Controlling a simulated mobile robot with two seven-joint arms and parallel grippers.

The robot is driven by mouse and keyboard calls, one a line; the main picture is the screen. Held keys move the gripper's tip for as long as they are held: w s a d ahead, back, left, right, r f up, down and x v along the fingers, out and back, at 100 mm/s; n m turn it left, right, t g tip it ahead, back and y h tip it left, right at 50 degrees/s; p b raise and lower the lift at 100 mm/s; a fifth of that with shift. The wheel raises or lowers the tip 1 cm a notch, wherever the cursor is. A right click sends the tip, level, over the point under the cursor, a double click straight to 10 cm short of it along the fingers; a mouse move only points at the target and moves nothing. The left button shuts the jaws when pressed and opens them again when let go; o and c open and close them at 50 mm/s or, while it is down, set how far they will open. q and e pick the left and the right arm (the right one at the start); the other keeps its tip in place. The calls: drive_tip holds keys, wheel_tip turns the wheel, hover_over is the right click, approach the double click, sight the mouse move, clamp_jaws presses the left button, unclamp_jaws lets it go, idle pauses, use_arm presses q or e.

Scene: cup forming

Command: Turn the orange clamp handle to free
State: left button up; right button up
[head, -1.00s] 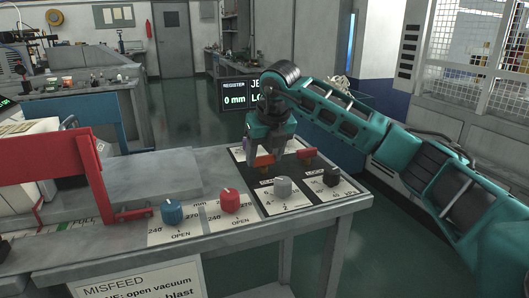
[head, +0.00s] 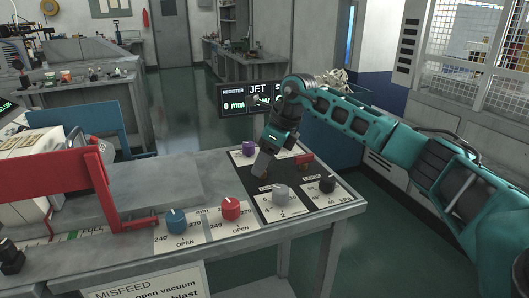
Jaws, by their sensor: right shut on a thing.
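My right gripper (head: 262,168) reaches down onto the black panel (head: 275,212) at the right end of the bench. Its fingers are shut on the left one of two orange handles, which they hide almost wholly. I cannot tell which way that handle points now. The other orange handle (head: 304,158) stands free just to the right of the gripper, with a small label in front of it. My left gripper is not in view.
A grey knob (head: 281,193) and a black knob (head: 327,185) stand in front of the gripper, a purple knob (head: 249,149) behind it. Red (head: 231,209) and blue (head: 176,222) knobs stand to the left. A dark display (head: 249,98) stands behind the bench.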

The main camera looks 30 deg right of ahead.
drive_tip(key=n+g+y+p, duration=0.1)
drive_tip(key=n+p, duration=0.1)
drive_tip(key=n, duration=0.2)
drive_tip(key=shift+w+r, duration=0.15)
drive_tip(key=n+g, duration=0.1)
drive_tip(key=n, duration=0.2)
drive_tip(key=shift+w+y, duration=0.1)
drive_tip(key=shift+y, duration=0.2)
drive_tip(key=shift+d+n, duration=0.1)
drive_tip(key=shift+n, duration=0.2)
drive_tip(key=shift+g+p, duration=0.3)
drive_tip(key=shift+n, duration=0.3)
drive_tip(key=o, duration=1.1)
drive_tip(key=shift+c, duration=0.2)
